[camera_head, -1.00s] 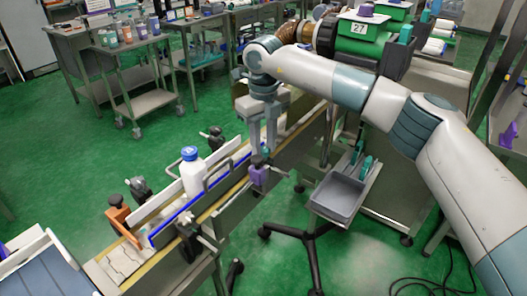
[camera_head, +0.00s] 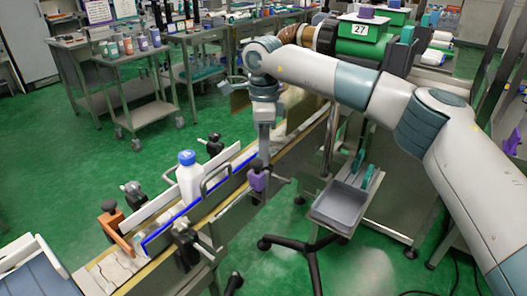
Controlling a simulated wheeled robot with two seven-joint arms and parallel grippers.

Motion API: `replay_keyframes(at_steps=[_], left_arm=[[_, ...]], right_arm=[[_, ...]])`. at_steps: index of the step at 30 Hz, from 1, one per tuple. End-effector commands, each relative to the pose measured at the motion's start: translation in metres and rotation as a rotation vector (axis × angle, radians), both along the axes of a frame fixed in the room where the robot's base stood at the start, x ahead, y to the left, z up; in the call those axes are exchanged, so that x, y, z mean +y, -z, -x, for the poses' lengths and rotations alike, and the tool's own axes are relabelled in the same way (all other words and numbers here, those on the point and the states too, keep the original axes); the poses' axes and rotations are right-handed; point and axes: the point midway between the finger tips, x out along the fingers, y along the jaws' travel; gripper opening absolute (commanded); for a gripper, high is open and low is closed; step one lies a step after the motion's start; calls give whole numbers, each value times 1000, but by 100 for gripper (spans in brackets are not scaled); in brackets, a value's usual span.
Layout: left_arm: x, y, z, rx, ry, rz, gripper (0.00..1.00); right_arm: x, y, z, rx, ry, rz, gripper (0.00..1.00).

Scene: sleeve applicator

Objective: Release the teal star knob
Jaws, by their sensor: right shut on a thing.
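My right gripper (camera_head: 262,158) points straight down over the near rail of the conveyor. Its fingers are shut at a small dark knob on top of the purple clamp block (camera_head: 257,181). The fingers cover much of this knob, and I cannot make out its star shape or a teal colour. The purple block sits on the near guide rail (camera_head: 232,197), beside a rod that sticks out to the right. My left gripper is not in view.
A white bottle with a blue cap (camera_head: 189,178) stands between the rails. An orange clamp block (camera_head: 113,224) and several dark knobs sit along them. A grey tray (camera_head: 340,204) stands on the right. Green floor is open at left.

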Motion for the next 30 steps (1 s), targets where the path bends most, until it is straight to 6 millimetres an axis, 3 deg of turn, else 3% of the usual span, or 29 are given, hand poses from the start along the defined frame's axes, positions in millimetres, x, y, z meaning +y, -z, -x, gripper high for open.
replay_keyframes(at_steps=[15,30], left_arm=[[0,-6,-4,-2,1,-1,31],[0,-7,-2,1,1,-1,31]], right_arm=[[0,-3,-2,-6,-394,-2,6],[0,-3,-2,-6,-468,-2,6]])
